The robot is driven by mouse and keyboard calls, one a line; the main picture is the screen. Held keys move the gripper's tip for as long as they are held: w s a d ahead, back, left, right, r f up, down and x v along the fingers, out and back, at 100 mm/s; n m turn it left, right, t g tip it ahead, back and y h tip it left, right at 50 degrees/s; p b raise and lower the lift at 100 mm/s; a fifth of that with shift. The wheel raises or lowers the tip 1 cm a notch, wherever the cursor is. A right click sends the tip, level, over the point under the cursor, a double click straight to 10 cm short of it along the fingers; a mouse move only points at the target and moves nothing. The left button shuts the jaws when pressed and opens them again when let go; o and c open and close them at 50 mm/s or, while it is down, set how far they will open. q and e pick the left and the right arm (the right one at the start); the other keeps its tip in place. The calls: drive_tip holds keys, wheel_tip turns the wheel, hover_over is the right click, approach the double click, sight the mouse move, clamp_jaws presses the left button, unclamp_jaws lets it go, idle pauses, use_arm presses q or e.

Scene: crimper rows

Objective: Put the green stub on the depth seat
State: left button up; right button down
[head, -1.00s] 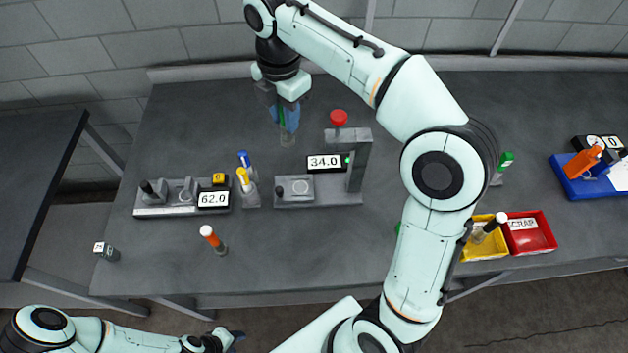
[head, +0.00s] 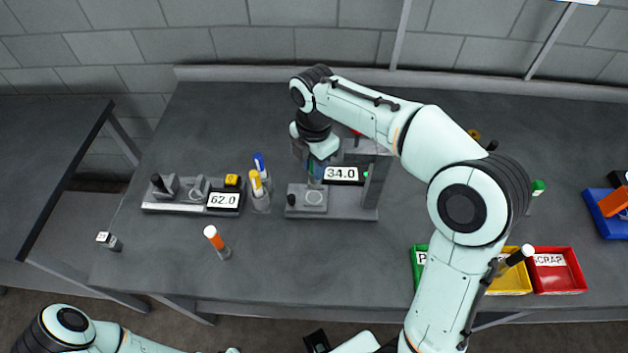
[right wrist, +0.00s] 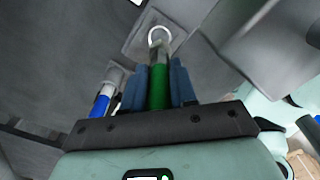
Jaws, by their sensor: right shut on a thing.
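My right gripper (head: 316,172) is shut on the green stub (right wrist: 158,88) and holds it over the depth seat. In the right wrist view, the stub is green between the blue fingers, with a grey metal end pointing at the pale ring of the seat (right wrist: 153,33). The end overlaps the ring; I cannot tell whether it touches. In the head view, the seat (head: 314,198) is a ring on a grey block of the gauge stand, whose display (head: 341,175) reads 34.0. The gripper and arm hide most of the stub there.
The stand's upright (head: 375,183) rises close right of my gripper. A rack with blue and yellow stubs (head: 261,195) is close left, beside a gauge reading 62.0 (head: 223,200). An orange stub (head: 217,242) stands in front. Yellow (head: 515,282) and red (head: 560,272) bins are at the front right.

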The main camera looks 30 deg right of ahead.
use_arm(q)
drive_tip(key=shift+s+f+b, duration=0.35)
drive_tip(key=shift+f, duration=0.2)
use_arm(e)
drive_tip(key=shift+f, duration=2.7)
drive_tip(key=shift+f, duration=0.15)
drive_tip(key=c, duration=0.9)
unclamp_jaws()
wheel_tip(320, 180, up, 11)
drive_tip(key=shift+w+r+p, duration=0.1)
drive_tip(key=shift+p, duration=0.95)
drive_tip(key=shift+r, duration=0.6)
use_arm(q)
drive_tip(key=w+r, duration=0.2)
drive_tip(key=r, duration=0.1)
